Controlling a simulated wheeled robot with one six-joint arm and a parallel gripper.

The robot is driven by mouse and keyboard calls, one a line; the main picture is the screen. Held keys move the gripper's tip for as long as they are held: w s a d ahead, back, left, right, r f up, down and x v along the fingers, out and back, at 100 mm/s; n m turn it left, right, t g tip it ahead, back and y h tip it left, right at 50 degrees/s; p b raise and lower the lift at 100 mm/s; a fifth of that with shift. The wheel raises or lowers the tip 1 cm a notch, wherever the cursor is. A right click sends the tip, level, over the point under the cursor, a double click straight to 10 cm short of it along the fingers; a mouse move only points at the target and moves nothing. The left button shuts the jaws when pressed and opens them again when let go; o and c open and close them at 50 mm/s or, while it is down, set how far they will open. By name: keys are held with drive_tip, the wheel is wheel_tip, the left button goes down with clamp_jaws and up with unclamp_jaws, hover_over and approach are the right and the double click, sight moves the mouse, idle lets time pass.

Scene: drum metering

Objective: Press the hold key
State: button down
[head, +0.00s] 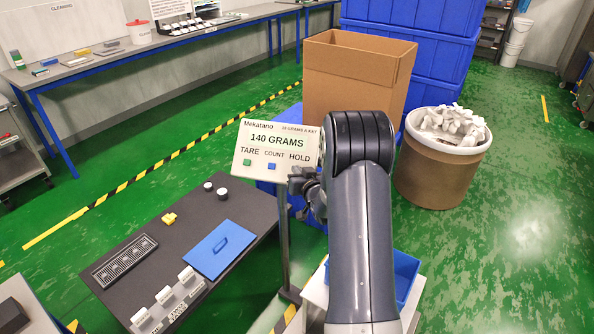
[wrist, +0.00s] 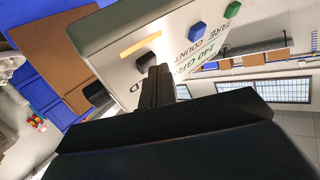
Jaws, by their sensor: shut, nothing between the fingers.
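The scale's display panel (head: 277,151) stands on a post and reads 140 GRAMS, with the labels TARE, COUNT and HOLD. A green key (head: 247,162) sits under TARE and a blue key (head: 271,166) under COUNT. The spot under HOLD is hidden by my gripper (head: 302,182). In the wrist view the panel is tilted, and a dark key (wrist: 146,60), by the last letter of HOLD, shows at the tips of my gripper (wrist: 160,70). The fingers are shut with nothing between them. I cannot tell whether they touch the key. A yellow-orange strip (wrist: 141,45) lies beside it.
A cardboard box (head: 358,75) and a drum of white pieces (head: 440,170) stand behind. Green floor is free at right.

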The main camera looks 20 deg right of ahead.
drive_tip(key=shift+s+a+r, duration=0.3)
drive_tip(key=shift+s+r, duration=0.15)
drive_tip(key=shift+r, duration=0.05)
drive_tip(key=shift+r, duration=0.1)
drive_tip(key=s+a+r, duration=0.2)
drive_tip(key=r, duration=0.1)
drive_tip(key=shift+s+r, duration=0.2)
drive_tip(key=shift+s, duration=0.2)
drive_tip(key=shift+f, duration=0.15)
idle(0.6)
drive_tip(key=p, duration=0.1)
drive_tip(key=w+p, duration=0.1)
drive_tip(key=p, duration=0.1)
drive_tip(key=shift+d+f, duration=0.3)
drive_tip(key=shift+d, duration=0.05)
drive_tip(key=shift+p, duration=0.9)
